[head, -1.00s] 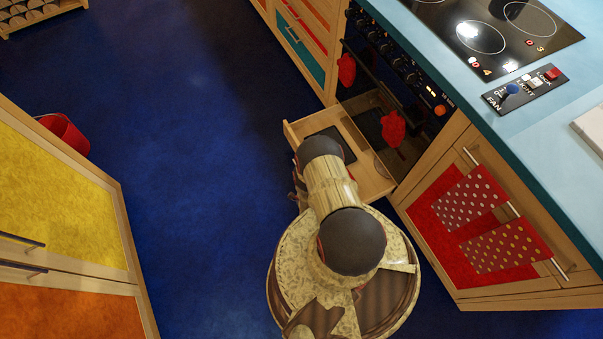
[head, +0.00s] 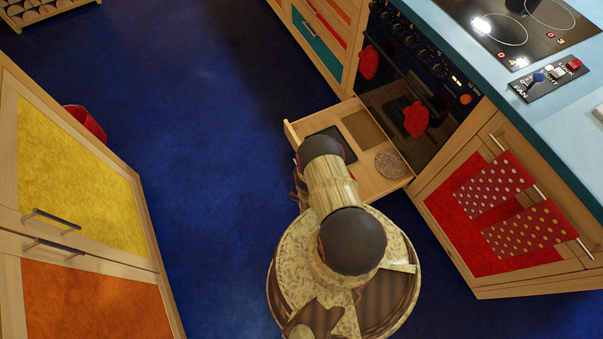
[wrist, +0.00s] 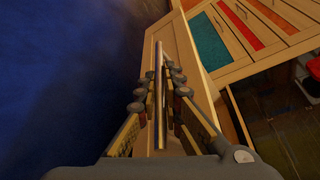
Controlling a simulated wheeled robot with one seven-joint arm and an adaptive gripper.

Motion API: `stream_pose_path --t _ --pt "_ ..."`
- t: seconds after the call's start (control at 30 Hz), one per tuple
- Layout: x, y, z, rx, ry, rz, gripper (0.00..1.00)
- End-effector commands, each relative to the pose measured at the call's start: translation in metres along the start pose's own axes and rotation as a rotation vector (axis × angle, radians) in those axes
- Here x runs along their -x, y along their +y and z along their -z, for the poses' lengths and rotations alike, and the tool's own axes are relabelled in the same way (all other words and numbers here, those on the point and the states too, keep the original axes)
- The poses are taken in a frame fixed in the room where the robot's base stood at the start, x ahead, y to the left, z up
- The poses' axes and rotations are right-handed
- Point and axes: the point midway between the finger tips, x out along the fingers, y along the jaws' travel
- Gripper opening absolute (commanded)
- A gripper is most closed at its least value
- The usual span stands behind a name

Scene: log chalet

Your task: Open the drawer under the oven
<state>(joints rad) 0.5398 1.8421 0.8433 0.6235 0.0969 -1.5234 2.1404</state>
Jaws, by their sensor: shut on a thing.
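The wooden drawer (head: 372,183) under the oven (head: 410,95) stands pulled well out, with a flat dark item, a brown panel and a round speckled disc lying inside. In the wrist view, its front (wrist: 180,35) carries a long metal bar handle (wrist: 158,90). My gripper (wrist: 160,85) has its fingers on both sides of this handle and is shut on it. In the head view my arm hides the gripper and most of the drawer front.
A cabinet with yellow and orange doors (head: 75,160) stands at the left, with a red bin (head: 86,122) behind it. A red-panelled cabinet with dotted towels (head: 495,185) stands right of the drawer. Blue floor (head: 215,140) lies clear between.

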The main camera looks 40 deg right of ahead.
Motion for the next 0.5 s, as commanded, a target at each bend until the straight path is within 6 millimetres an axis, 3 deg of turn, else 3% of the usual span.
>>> stream_pose_path --t 0.07,0.1,0.23,0.5 --pt "0.0012 0.0013 0.0010 0.001 0.002 -0.003 0.00" --pt "0.0012 0.0013 0.0010 0.001 0.002 -0.003 0.09" --pt "0.0010 0.0011 0.0009 0.000 0.002 -0.003 0.16" --pt "0.0003 0.0003 0.0003 0.000 0.001 -0.001 0.17"
